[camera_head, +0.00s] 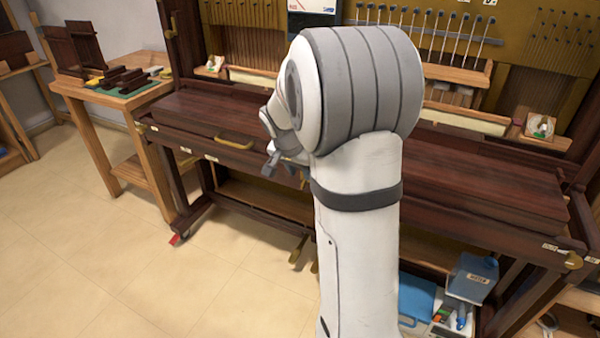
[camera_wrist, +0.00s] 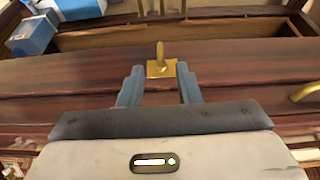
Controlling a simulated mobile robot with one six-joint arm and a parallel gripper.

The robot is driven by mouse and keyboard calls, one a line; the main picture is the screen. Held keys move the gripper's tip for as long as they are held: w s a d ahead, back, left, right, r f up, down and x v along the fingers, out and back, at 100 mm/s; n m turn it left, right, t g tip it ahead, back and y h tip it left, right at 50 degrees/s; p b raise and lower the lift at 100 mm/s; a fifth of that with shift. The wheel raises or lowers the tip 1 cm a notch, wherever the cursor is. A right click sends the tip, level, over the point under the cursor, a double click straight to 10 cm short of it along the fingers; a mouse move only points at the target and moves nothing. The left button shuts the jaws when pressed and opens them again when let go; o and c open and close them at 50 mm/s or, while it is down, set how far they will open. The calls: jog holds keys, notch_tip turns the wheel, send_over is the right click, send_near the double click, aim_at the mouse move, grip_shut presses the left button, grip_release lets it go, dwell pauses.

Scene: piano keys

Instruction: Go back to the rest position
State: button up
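My gripper (camera_head: 272,163) hangs in front of the dark wooden piano case, partly hidden behind my white arm in the head view. In the wrist view my gripper (camera_wrist: 158,84) has its two blue-grey fingers apart, with nothing held between them. A brass fitting with a knob (camera_wrist: 160,66) shows beyond and between the fingertips, on the dark wood; a gap shows on both sides of it. The dark wooden piano case (camera_head: 440,176) runs across the head view, its lid closed over the keyboard. No keys are visible.
A brass handle (camera_head: 236,142) sits on the case front. A wooden side table (camera_head: 120,105) with small parts stands at the left. A blue-grey box (camera_head: 474,278) and a blue item (camera_head: 414,300) lie low at the right. The tiled floor (camera_head: 110,250) at the left is clear.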

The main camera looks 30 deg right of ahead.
dwell(0.3)
jog(key=s+a+r+n+y+p, duration=0.1)
jog(key=s+a+r+n+p, duration=0.2)
jog(key=s+a+r+p, duration=0.2)
jog(key=s+a+r+n+y+p, duration=0.1)
jog(key=s+a+r+n+p, duration=0.3)
jog(key=s+r+p, duration=0.5)
jog(key=s+a+r+n+y+p, duration=0.1)
jog(key=s+a+r+n+p, duration=0.2)
jog(key=s+a+r+p, duration=0.3)
jog(key=s+r+p, duration=0.2)
jog(key=s+r, duration=0.2)
jog(key=r, duration=0.2)
jog(key=shift+s+a+r+y, duration=0.2)
jog(key=shift+s+a+y, duration=0.1)
jog(key=shift+s, duration=0.1)
jog(key=shift+d, duration=0.1)
